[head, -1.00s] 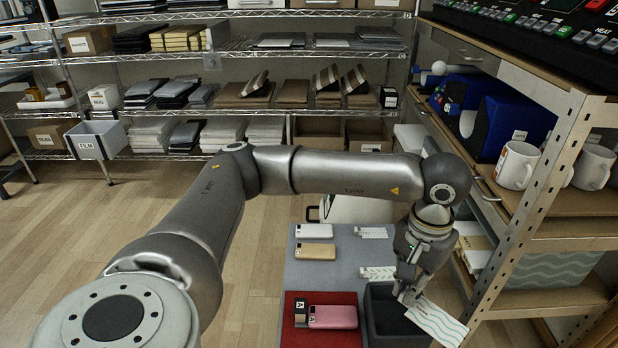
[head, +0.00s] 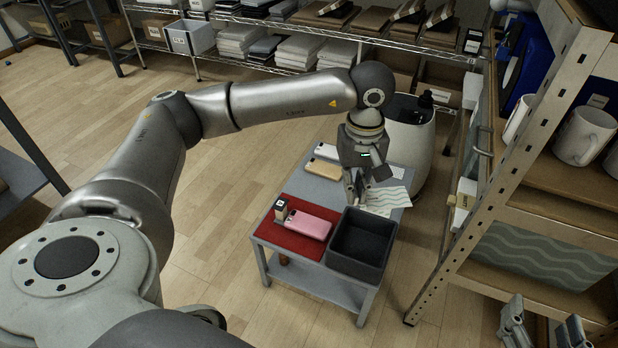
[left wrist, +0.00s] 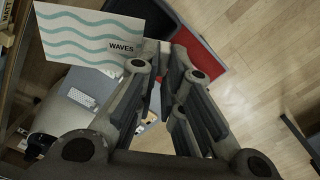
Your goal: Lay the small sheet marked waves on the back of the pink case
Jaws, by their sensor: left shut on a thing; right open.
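The small sheet with green wavy lines (head: 390,196) is held in my left gripper (head: 358,200), above the grey table behind the dark bin. In the left wrist view the sheet (left wrist: 85,42) shows the word WAVES, and the left gripper (left wrist: 163,58) is shut at its edge. The pink case (head: 308,225) lies on the red mat (head: 292,243), to the left of the bin and apart from the sheet. My right gripper (head: 543,325) is open and empty at the lower right, away from the table.
The dark open bin (head: 336,256) stands right of the pink case. A small labelled block (head: 281,208) stands at the case's left end. A white case (head: 327,151) and a tan case (head: 322,168) lie farther back. A shelf unit (head: 482,208) rises on the right.

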